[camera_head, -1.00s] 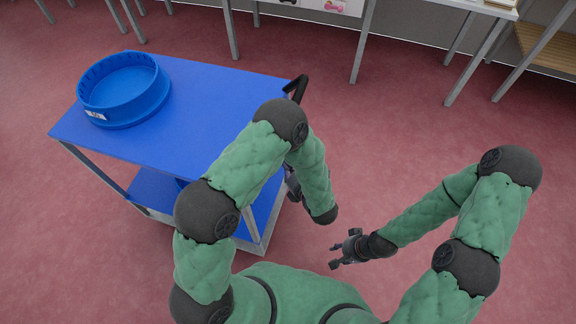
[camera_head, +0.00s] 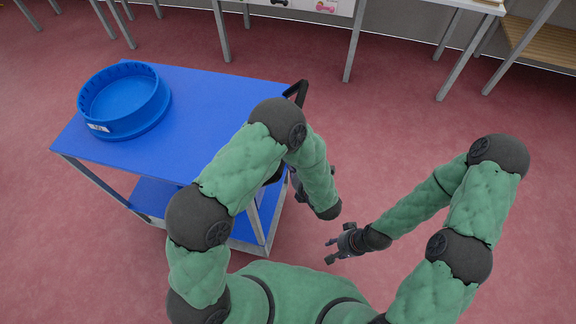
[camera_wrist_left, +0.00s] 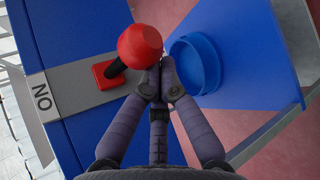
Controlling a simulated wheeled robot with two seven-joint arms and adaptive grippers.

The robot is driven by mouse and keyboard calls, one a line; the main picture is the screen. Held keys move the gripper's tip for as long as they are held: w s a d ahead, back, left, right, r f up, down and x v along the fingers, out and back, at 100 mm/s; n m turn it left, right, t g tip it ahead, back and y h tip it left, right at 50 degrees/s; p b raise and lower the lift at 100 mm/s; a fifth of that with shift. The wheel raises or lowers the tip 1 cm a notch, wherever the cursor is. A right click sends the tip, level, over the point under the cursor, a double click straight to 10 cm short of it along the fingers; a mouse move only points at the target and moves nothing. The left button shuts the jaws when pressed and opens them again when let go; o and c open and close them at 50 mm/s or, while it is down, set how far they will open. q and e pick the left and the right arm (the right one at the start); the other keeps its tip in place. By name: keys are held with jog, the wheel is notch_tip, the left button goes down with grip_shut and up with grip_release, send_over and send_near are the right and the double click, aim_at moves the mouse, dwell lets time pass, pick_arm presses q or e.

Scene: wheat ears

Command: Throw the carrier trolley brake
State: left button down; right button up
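My forearm mostly hides this gripper in the head view. My right gripper (camera_head: 330,251) is open and empty above the floor, right of the trolley.
A blue round tray (camera_head: 125,128) stands on the trolley's left top. A blue round container (camera_wrist_left: 198,65) shows beyond the fingers in the wrist view. Tables on grey legs (camera_head: 352,45) line the back. The red floor (camera_head: 395,150) right of the trolley is clear.

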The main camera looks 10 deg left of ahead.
pick_arm(q)
jog(key=shift+d+r+n+g+h+p, duration=0.15)
jog(key=shift+r+n+h+p, duration=0.25)
jog(key=shift+r+h, duration=0.55)
jog(key=shift+d+r+n+g+h+p, duration=0.1)
jog(key=shift+r+n+g+h+p, duration=0.1)
jog(key=shift+r+n+h, duration=0.55)
jog(key=shift+d+r+n+g+h+p, duration=0.15)
jog(key=shift+r+n+h+p, duration=0.1)
jog(key=shift+r+h, duration=0.8)
jog(key=shift+r, duration=0.15)
jog(key=v, duration=1.2)
jog(key=shift+s, duration=0.1)
